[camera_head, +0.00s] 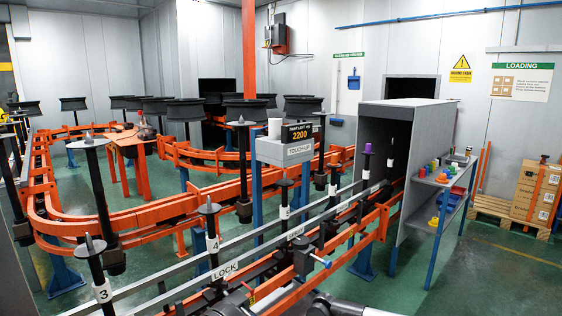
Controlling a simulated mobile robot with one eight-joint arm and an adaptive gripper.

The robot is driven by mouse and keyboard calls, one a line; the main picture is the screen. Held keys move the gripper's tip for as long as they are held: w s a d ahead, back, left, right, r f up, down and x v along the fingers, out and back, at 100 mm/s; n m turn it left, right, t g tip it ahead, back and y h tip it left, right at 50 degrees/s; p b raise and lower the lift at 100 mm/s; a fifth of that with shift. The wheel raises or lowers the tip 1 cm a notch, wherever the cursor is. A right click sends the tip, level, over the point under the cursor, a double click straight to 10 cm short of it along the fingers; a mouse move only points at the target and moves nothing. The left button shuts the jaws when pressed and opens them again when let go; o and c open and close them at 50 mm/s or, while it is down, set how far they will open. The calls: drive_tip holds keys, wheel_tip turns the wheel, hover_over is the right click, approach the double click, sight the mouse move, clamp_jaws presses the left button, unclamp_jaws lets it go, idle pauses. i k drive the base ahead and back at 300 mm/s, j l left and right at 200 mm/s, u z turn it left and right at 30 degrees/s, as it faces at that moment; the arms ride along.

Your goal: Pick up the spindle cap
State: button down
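Several upright black spindles stand along the front rail. The nearest, labelled 3 (103,291), has a grey pointed cap (89,243) on top. The one labelled 4 (212,243) has a similar grey tip (209,203). Farther right, a spindle carries a purple cap (368,148) near the booth opening. Small coloured pieces, possibly caps, stand on the side shelf (440,178); they are too small to tell apart. Which cap is meant cannot be told. A dark rounded part, likely my arm, shows at the bottom edge; my gripper's fingers are not visible.
An orange conveyor rail (150,215) curves through the left and middle, with black wheels on spindles (185,109). A grey booth (400,125) stands right of centre. Cartons (537,190) rest on a pallet (495,209). Green floor (490,265) is clear at the lower right.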

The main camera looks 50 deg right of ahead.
sight(335, 156)
drive_tip(key=z, duration=2.05)
